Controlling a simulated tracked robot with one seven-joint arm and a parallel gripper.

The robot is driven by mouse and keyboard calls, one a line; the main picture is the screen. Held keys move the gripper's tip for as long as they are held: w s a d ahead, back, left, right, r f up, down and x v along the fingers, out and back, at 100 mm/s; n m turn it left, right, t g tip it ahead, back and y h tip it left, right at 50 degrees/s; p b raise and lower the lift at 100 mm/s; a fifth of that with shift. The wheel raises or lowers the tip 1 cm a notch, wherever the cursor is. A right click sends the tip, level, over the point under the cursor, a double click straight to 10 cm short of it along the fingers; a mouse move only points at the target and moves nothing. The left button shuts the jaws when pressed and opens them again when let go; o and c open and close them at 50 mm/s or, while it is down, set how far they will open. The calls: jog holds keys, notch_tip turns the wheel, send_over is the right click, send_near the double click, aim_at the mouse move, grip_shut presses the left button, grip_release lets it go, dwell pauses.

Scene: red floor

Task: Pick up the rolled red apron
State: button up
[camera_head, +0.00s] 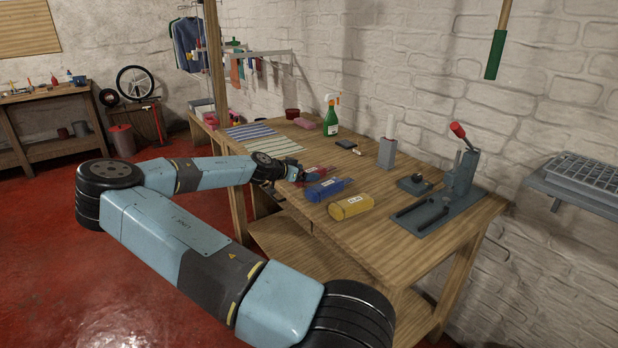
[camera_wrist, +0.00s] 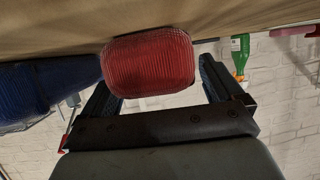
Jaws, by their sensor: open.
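The rolled red apron (camera_head: 318,173) lies on the wooden workbench, behind a rolled blue one (camera_head: 327,189) and a rolled yellow one (camera_head: 351,206). My gripper (camera_head: 297,174) is at its left end, low over the bench. In the wrist view, the end of the red roll (camera_wrist: 150,62) faces the camera between the two open fingers (camera_wrist: 157,84), slightly nearer the left finger. A light gap shows between the roll and the right finger. Whether the left finger touches the roll cannot be told. The blue roll (camera_wrist: 45,90) is close beside the left finger.
Striped cloths (camera_head: 272,143) lie left of the rolls. A green spray bottle (camera_head: 331,118), a grey block (camera_head: 387,152) and a lever press (camera_head: 450,195) stand toward the wall.

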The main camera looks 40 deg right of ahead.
jog(key=c, duration=1.1)
jog(key=shift+r, duration=0.1)
jog(key=shift+c, duration=0.2)
